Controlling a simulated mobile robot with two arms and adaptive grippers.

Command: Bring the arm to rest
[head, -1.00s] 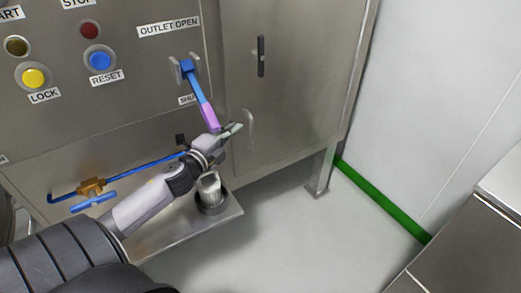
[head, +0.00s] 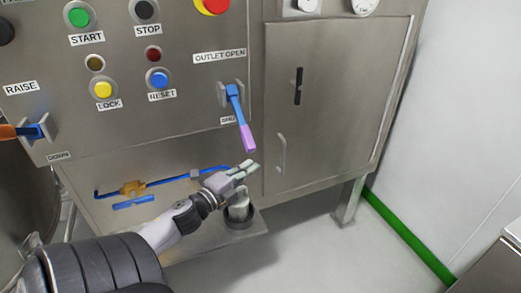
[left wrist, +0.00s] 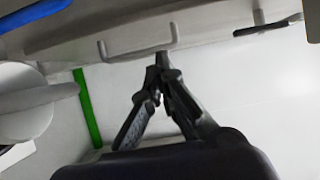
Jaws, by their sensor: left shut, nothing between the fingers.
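My left gripper (head: 247,168) is shut and empty in the head view. It is just below the pink-ended blue outlet lever (head: 240,112), which hangs down and slightly right, and it looks apart from it. My left arm reaches in from the lower left, in front of the steel cabinet. In the left wrist view my left gripper's fingers (left wrist: 159,62) meet at their tips with nothing between them. My right gripper is not in view.
The cabinet panel has START (head: 79,17), LOCK (head: 103,89) and RESET (head: 158,79) buttons. A blue pipe with a brass valve (head: 134,188) runs below. A steel cup (head: 240,212) stands on the low shelf beneath my gripper. Open floor lies to the right.

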